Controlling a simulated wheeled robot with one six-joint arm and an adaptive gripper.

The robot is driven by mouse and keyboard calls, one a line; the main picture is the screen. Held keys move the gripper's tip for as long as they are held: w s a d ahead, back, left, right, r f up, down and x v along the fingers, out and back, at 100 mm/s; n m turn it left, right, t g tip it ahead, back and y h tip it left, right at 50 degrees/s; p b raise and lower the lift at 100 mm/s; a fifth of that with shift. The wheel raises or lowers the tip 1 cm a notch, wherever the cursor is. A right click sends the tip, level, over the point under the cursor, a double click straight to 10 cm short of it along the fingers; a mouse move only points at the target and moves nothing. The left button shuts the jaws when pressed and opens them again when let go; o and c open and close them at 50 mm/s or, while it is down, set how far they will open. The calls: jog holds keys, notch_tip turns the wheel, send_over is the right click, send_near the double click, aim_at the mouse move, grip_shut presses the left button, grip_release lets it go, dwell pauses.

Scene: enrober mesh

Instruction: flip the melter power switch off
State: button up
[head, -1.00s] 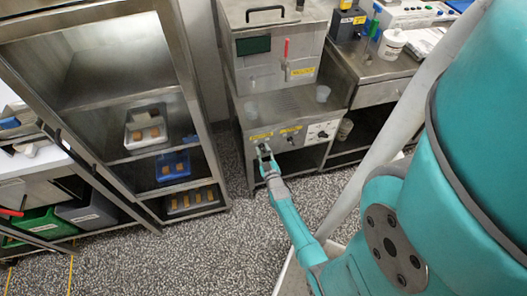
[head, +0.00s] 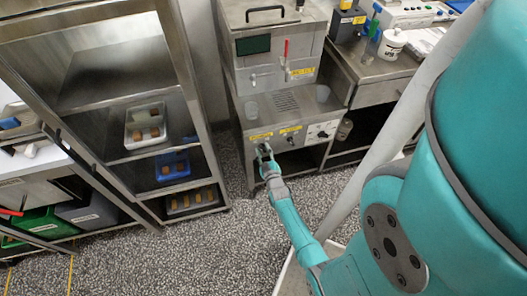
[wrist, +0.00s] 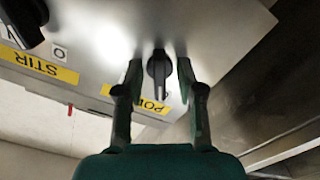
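The melter power switch is a black rotary knob (wrist: 159,68) on the metal front panel. A yellow label beginning "PO" (wrist: 150,104) is beside it, partly hidden by my gripper. My gripper (wrist: 158,80) is open, with one fingertip on each side of the knob and a small gap visible on both sides. The knob points roughly along the fingers in the wrist view. In the head view, my gripper (head: 263,149) is at the left end of the melter's panel (head: 273,130) and covers the knob.
A second black knob (wrist: 24,20) with a yellow STIR label (wrist: 38,66) is on the same panel. A white dial plate (head: 322,132) is at the panel's right end. A rack of trays (head: 172,165) stands left of the melter. The speckled floor (head: 225,235) between is clear.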

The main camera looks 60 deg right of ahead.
jog(key=shift+s+a, duration=0.1)
jog(key=v, duration=1.1)
jog(key=shift+s+a, duration=0.2)
jog(key=shift+a, duration=0.1)
